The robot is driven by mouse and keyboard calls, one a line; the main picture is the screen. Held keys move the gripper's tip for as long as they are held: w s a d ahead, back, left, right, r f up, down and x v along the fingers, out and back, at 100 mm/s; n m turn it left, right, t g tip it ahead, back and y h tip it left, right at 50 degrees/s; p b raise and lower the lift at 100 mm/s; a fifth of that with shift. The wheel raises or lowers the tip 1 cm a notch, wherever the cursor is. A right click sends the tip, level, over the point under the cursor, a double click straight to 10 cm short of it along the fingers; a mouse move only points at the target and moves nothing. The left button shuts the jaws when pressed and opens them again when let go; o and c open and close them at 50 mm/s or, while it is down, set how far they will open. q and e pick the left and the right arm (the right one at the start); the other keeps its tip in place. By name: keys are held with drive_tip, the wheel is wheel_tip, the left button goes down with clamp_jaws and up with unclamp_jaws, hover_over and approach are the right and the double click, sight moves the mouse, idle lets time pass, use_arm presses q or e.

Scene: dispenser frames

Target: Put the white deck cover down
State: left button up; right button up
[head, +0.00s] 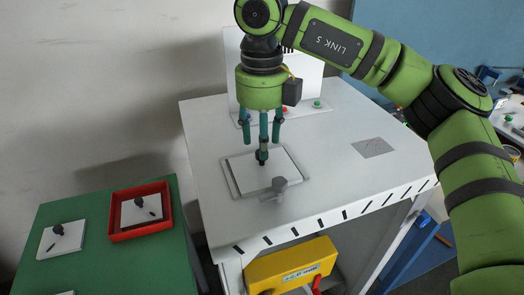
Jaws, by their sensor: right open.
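The white deck cover (258,176) is a flat white plate with a dark knob, lying flat within a grey frame on the white table (215,125). My right gripper (262,142) points straight down over the cover's knob. Its teal fingers are open and spread around or just above the knob; I cannot tell whether any finger touches it. The fingers partly hide the knob and the far part of the cover. My left gripper is not in view.
A panel with coloured buttons (317,104) stands behind. A green table (110,255) at left holds a red tray (169,212) and similar white plates with dark knobs. A yellow box (290,268) sits below the white table.

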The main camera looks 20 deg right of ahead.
wheel_tip(320, 180, up, 9)
drive_tip(key=shift+f, duration=0.15)
idle(2.5)
